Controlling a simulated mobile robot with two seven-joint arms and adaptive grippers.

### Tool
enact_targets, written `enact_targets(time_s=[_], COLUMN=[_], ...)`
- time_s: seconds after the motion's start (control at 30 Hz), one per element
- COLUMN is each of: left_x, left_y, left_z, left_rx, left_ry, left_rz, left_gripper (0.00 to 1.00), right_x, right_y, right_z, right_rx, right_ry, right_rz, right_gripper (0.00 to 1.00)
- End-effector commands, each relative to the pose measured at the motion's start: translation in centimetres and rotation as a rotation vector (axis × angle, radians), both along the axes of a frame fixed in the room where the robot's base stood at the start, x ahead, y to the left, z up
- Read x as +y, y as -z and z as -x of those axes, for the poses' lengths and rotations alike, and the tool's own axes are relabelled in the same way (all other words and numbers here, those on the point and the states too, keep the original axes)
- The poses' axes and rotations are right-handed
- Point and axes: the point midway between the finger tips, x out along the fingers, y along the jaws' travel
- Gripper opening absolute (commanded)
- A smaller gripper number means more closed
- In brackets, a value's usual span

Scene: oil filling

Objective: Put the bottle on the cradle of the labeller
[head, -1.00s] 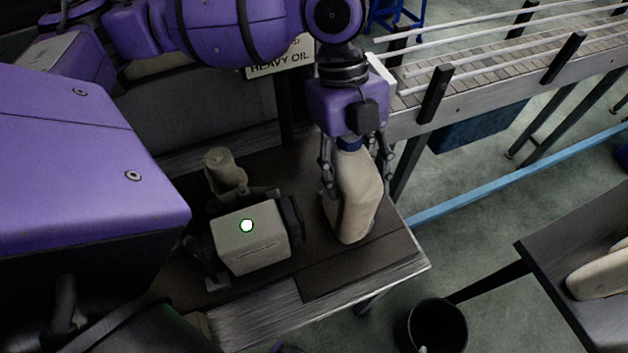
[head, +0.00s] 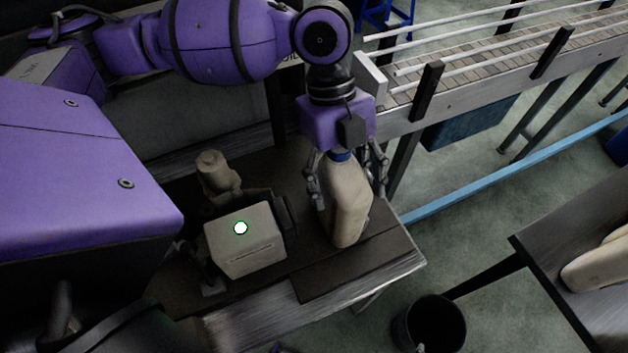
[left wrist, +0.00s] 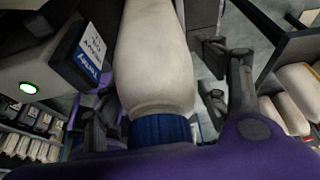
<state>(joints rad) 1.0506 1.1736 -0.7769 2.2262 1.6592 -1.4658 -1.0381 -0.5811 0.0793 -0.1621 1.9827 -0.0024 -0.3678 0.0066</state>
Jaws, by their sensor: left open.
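The cream bottle (head: 347,212) stands nearly upright at the right side of the labeller (head: 246,248), a beige box with a green light. In the left wrist view the bottle (left wrist: 155,60) shows its blue cap (left wrist: 160,130) near the palm. My left gripper (head: 349,192) is above the bottle, open, with its fingers on either side of the neck and upper body. In the wrist view a gap shows between the bottle and the right finger. The bottle hides most of the cradle, so its exact seating cannot be told. My right gripper is not in view.
The labeller sits on a dark-topped table (head: 370,262). A conveyor (head: 470,85) with rails runs behind at the right. A black bin (head: 428,325) stands on the floor in front. Another table (head: 560,270) at the right carries a bottle.

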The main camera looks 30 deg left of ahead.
Motion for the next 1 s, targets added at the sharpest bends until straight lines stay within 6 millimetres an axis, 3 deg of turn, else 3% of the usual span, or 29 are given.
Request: enact_targets(time_s=[0.17,0.5,0.73,1.0], left_x=[0.1,2.0,3.2,3.6], left_y=[-0.7,-7.5,-10.6,-11.5], left_z=[-0.2,-1.8,-2.7,-2.9], left_rx=[-0.006,-0.019,-0.010,-0.001], left_ry=[0.000,-0.003,-0.001,0.001], left_rz=[0.000,0.001,0.000,0.001], left_gripper=[0.67,0.67,0.67,0.67], right_x=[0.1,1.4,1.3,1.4], right_y=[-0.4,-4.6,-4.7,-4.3], right_z=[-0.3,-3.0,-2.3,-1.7], right_rx=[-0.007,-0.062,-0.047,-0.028], right_ry=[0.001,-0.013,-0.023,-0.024], right_rz=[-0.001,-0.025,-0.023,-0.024], right_gripper=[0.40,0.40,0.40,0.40])
